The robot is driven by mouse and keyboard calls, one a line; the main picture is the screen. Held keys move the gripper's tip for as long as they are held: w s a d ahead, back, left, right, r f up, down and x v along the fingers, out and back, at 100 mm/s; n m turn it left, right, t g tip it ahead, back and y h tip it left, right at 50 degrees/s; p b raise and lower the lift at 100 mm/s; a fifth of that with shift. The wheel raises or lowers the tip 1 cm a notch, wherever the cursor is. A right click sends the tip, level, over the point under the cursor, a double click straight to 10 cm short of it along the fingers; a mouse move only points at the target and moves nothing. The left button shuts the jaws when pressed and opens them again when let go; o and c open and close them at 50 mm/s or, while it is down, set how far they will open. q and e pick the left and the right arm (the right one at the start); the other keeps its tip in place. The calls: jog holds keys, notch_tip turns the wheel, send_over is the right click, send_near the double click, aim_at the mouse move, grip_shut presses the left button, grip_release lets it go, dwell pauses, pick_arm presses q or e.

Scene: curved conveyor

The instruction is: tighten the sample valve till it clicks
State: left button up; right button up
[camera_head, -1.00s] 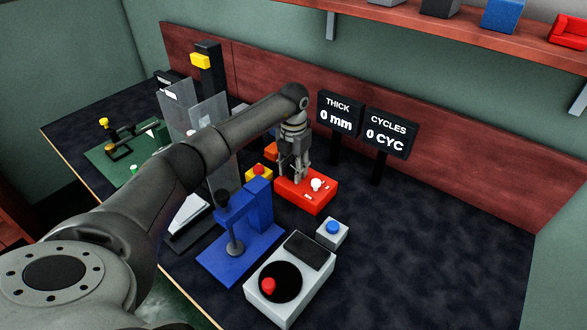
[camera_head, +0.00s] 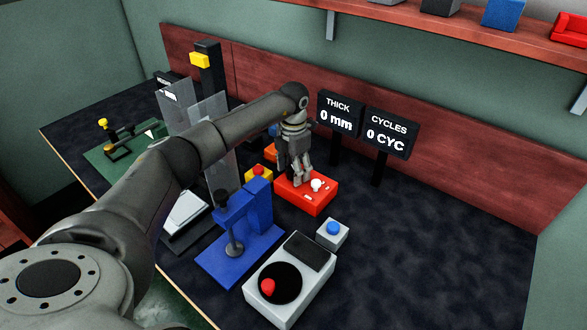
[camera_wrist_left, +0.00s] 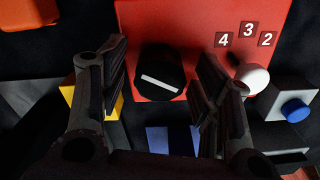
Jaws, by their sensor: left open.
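A red box (camera_head: 318,203) stands on the dark table, below my left gripper (camera_head: 301,181) in the head view. In the left wrist view, a round black knob with a white bar (camera_wrist_left: 161,72) sits on the red box (camera_wrist_left: 195,25). It looks like the sample valve, but no label confirms this. The open fingers of my left gripper (camera_wrist_left: 161,75) are on both sides of the knob; I cannot tell whether they touch it. In the head view the gripper hides the knob. My right gripper is not in view.
A white ball-topped lever (camera_wrist_left: 252,77) is by the right finger, near numbers 4, 3 and 2. A blue press (camera_head: 245,235), a blue-button box (camera_head: 332,233) and a grey crank unit (camera_head: 290,280) stand in front. Displays (camera_head: 340,112) stand behind. The right table area is clear.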

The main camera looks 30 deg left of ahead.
pick_arm(q)
jog(key=shift+r, duration=0.25)
notch_tip(320, 180, up, 12)
jog(key=shift+f, duration=0.25)
dwell(0.5)
